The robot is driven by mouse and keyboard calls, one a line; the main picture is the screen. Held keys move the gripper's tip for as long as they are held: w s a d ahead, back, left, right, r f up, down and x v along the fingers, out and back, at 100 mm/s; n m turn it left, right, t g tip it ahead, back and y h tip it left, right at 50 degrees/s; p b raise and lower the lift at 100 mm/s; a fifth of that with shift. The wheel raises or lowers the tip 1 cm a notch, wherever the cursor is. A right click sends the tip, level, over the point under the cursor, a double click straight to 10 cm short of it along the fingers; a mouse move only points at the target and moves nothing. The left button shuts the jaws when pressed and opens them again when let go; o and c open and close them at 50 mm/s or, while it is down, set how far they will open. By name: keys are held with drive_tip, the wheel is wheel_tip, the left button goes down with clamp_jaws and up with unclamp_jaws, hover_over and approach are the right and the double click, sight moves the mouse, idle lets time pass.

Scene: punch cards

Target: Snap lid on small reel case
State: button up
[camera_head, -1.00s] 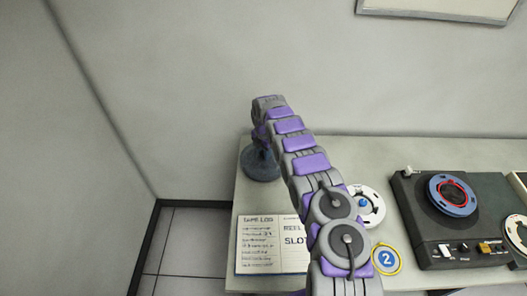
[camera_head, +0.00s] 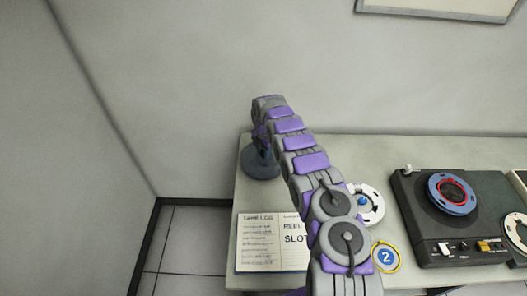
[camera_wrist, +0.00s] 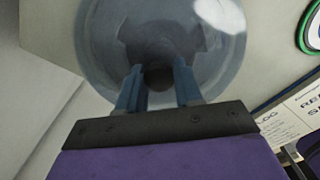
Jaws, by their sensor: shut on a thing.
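A round, translucent blue-grey lid (camera_head: 262,164) is at the table's back left corner. It fills the upper middle of the wrist view (camera_wrist: 205,75), with a dark knob at its centre. My gripper (camera_wrist: 158,75) has its two blue fingers shut on the knob from above; in the head view it is a small dark shape above the lid (camera_head: 260,137). I cannot tell whether the small reel case is under the lid or how the lid is seated.
An open log book (camera_head: 262,243) lies at the front left. A white reel (camera_head: 371,211) and a yellow-rimmed disc marked 2 (camera_head: 386,258) lie right of my arm. A dark tape player (camera_head: 445,228) with a blue reel stands further right. The wall is close behind.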

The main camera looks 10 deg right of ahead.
drive_tip(key=shift+f, duration=0.75)
drive_tip(key=o, duration=1.1)
drive_tip(key=shift+c, duration=0.5)
drive_tip(key=shift+c, duration=0.6)
drive_tip(key=shift+r+p, duration=1)
drive_tip(key=shift+r, duration=2.5)
drive_tip(key=shift+r, duration=0.1)
